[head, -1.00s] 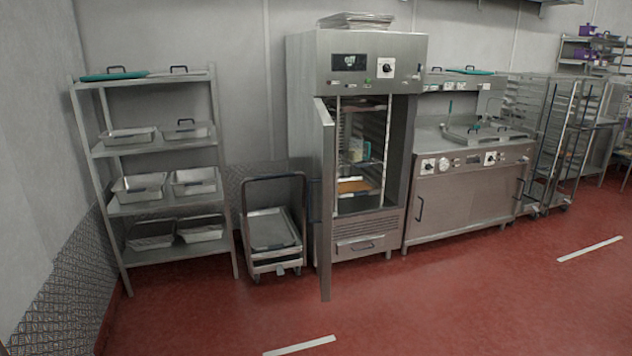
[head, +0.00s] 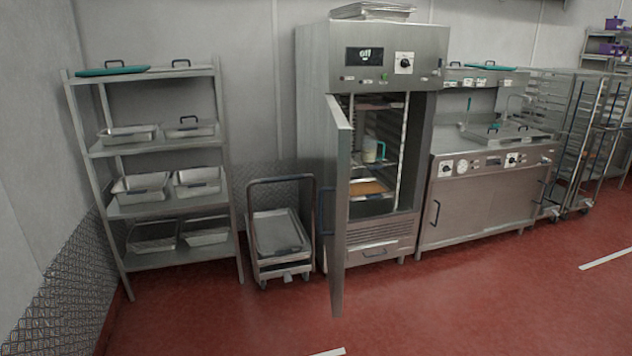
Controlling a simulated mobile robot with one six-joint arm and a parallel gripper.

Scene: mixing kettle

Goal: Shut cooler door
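The cooler (head: 378,70) is a tall steel cabinet against the back wall, right of centre in the head view. Its door (head: 341,205) is hinged on the left and stands wide open, swung out toward me, seen almost edge-on. A dark handle (head: 325,211) shows on the door's left-hand face. Inside the open cooler are a light jug with a teal handle (head: 370,150) and an orange-brown tray (head: 367,187) on racks. My gripper is not in view.
A cart (head: 279,231) with trays stands just left of the door. A shelf rack (head: 161,208) with pans is further left. A steel kettle unit (head: 484,195) is right of the cooler, with rack trolleys (head: 571,140) beyond. The red floor (head: 440,310) in front is clear.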

